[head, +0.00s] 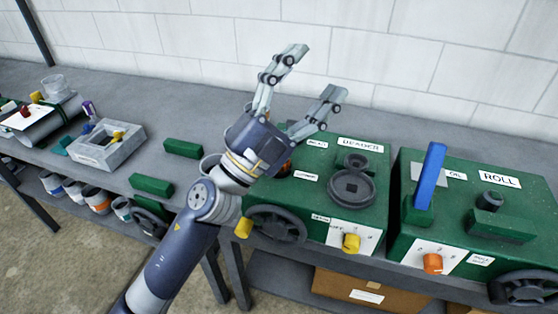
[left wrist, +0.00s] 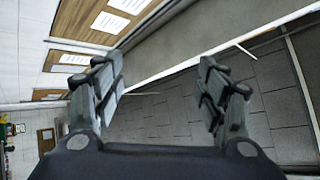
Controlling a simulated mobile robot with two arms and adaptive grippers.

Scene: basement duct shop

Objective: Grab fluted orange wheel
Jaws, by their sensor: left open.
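A small orange knob with a ridged edge (head: 433,263) sits on the white front plate of the green machine labelled ROLL (head: 413,235), at the right in the head view. It is the clearest orange wheel in sight. My left gripper (head: 316,75) is open and empty, raised above and behind the green BEADER machine (head: 374,190), with fingers pointing up toward the wall. It is well to the left of the orange knob and apart from it. The left wrist view shows both open fingers (left wrist: 157,75) with nothing between them, and no orange wheel. My right gripper is not in view.
The BEADER machine has a yellow knob (head: 351,243) and a dark handwheel (head: 277,224). A blue lever (head: 429,177) stands up on the ROLL machine. Green blocks (head: 183,148) and a grey tray (head: 88,157) lie on the bench at left. A cardboard box (head: 362,289) is below.

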